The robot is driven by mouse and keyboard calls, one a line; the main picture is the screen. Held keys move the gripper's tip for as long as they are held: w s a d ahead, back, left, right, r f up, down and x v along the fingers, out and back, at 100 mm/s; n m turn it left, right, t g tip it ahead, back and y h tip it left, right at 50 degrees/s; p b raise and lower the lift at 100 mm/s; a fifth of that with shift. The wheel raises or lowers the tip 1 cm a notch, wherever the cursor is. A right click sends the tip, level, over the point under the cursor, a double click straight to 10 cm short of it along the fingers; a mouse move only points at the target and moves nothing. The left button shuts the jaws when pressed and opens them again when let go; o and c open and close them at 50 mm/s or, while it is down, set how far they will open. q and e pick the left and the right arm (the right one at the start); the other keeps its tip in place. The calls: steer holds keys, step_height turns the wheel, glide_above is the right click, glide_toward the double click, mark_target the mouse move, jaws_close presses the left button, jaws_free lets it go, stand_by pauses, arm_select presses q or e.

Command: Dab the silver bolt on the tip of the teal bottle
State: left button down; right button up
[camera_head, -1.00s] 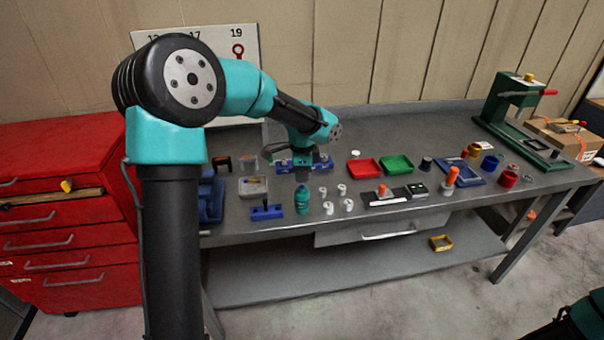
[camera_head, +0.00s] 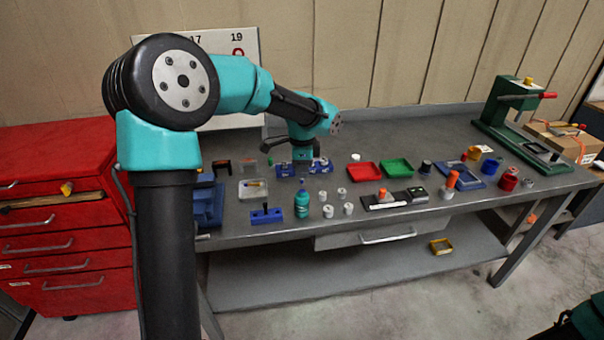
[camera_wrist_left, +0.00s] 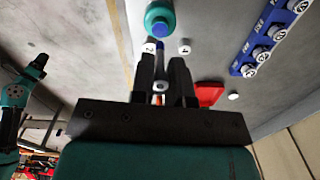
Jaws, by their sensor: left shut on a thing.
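The teal bottle (camera_head: 302,205) stands upright near the front edge of the bench. In the left wrist view the bottle (camera_wrist_left: 160,18) lies just beyond my fingertips, with its blue tip toward them. My left gripper (camera_head: 304,165) is raised above and behind the bottle in the head view. In the left wrist view its fingers (camera_wrist_left: 162,62) are shut on a small silver piece, which looks like the silver bolt (camera_wrist_left: 160,86). The fingers hide most of it. Whether it touches the tip is unclear. My right gripper is not in view.
Several white numbered caps (camera_head: 348,208) stand just right of the bottle. A blue block with a black peg (camera_head: 266,214) stands to its left. A blue rack (camera_head: 319,167) is behind. Red (camera_head: 363,171) and green (camera_head: 397,165) trays lie farther right.

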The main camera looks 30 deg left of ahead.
arm_select(q)
steer(key=shift+r, duration=1.9)
steer(key=shift+f, duration=0.1)
steer(key=d+f+n, duration=0.2)
steer(key=d+f, duration=0.2)
steer(key=w+d+f+n, duration=0.1)
steer(key=d+f+n, duration=0.2)
steer(key=d+f, duration=0.2)
steer(key=w+d+f+n, duration=0.1)
steer(key=d+f+n, duration=0.2)
steer(key=d+f, duration=0.2)
steer(key=shift+w+d+f, duration=0.1)
steer(key=shift+f, duration=0.1)
